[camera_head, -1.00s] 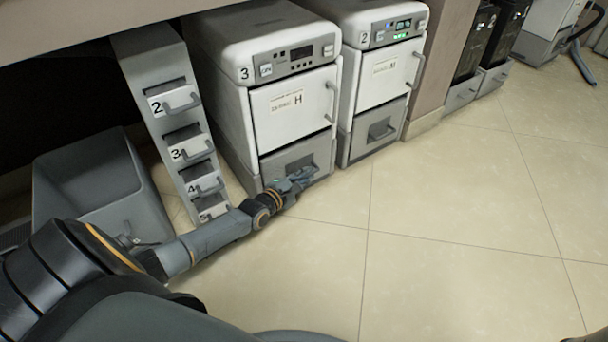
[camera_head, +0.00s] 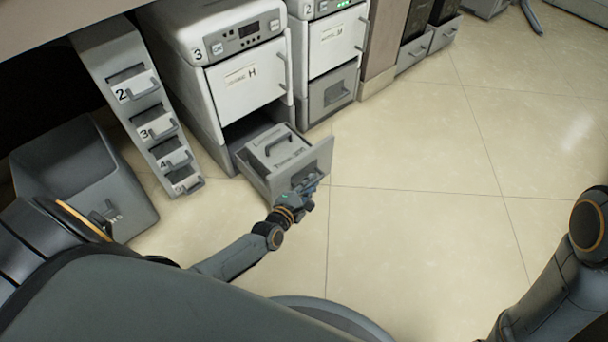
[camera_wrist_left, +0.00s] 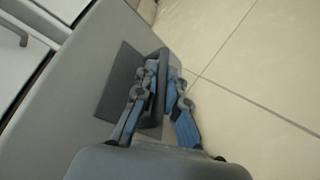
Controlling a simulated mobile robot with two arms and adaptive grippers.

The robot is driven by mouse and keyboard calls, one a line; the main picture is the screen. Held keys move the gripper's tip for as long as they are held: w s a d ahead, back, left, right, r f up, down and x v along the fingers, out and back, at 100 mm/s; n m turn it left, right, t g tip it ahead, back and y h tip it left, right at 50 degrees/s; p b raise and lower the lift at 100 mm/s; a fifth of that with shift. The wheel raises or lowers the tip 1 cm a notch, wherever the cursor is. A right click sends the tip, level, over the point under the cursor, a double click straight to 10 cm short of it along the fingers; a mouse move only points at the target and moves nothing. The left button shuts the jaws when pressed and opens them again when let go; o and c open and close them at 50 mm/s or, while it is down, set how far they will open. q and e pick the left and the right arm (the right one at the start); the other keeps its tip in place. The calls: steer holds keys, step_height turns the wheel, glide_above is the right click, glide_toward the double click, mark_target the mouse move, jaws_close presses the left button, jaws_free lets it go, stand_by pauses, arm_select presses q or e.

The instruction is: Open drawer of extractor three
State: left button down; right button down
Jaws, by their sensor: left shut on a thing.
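Extractor three (camera_head: 232,75) is a white cabinet marked 3 at the upper left of the head view. Its grey bottom drawer (camera_head: 325,160) stands pulled out over the floor. A grey block with a dark handle (camera_head: 283,142) lies inside the drawer. My left gripper (camera_head: 307,187) is at the drawer's front face, shut on the drawer handle. In the left wrist view the blue-grey fingers sit on both sides of the dark handle bar (camera_wrist_left: 162,72), in front of a dark recess. My right arm shows at the lower right, but its gripper is out of view.
Extractor two (camera_head: 334,45) stands close on the right with its drawer (camera_head: 331,92) shut. A slanted grey rack (camera_head: 140,105) with numbered slots and a grey bin (camera_head: 80,175) are to the left. The tiled floor (camera_head: 420,170) to the right is clear.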

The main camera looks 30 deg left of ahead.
arm_select(q)
steer(key=shift+s+d, duration=0.25)
steer(key=shift+d, duration=0.2)
steer(key=shift+s+d, duration=0.2)
steer(key=shift+d, duration=0.25)
steer(key=shift+f, duration=0.1)
steer(key=c, duration=1.7)
jaws_free()
steer(key=shift+v, duration=3.75)
